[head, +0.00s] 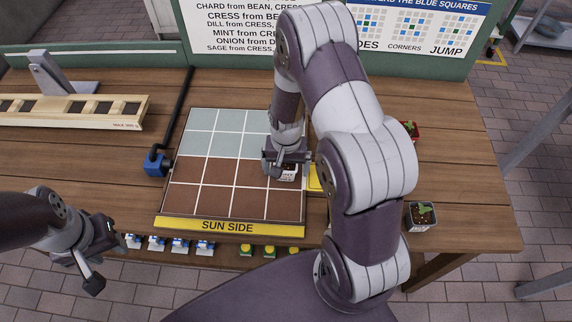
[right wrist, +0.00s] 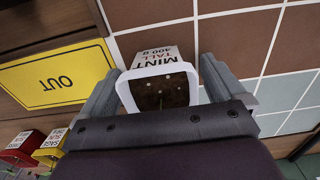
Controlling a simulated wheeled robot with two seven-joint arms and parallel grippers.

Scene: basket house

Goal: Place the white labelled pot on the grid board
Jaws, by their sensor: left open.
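The white labelled pot (right wrist: 160,78) reads "MINT TALL 400 g" and holds dark soil. In the head view the pot (head: 288,174) shows partly under my right gripper (head: 286,158). It is at the right side of the grid board (head: 201,172), over the brown cells; I cannot tell if it touches the surface. The board has pale cells behind, brown cells in front and a "SUN SIDE" strip. My left gripper (head: 100,262) is open and empty, left of the table front.
A yellow "OUT" sign (right wrist: 58,75) lies beside the board. Another pot with a seedling (head: 422,216) stands at the table's right edge. A wooden rack (head: 70,112) and blue clamp (head: 156,165) are at left. Small red and yellow pots (right wrist: 50,148) show in the wrist view.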

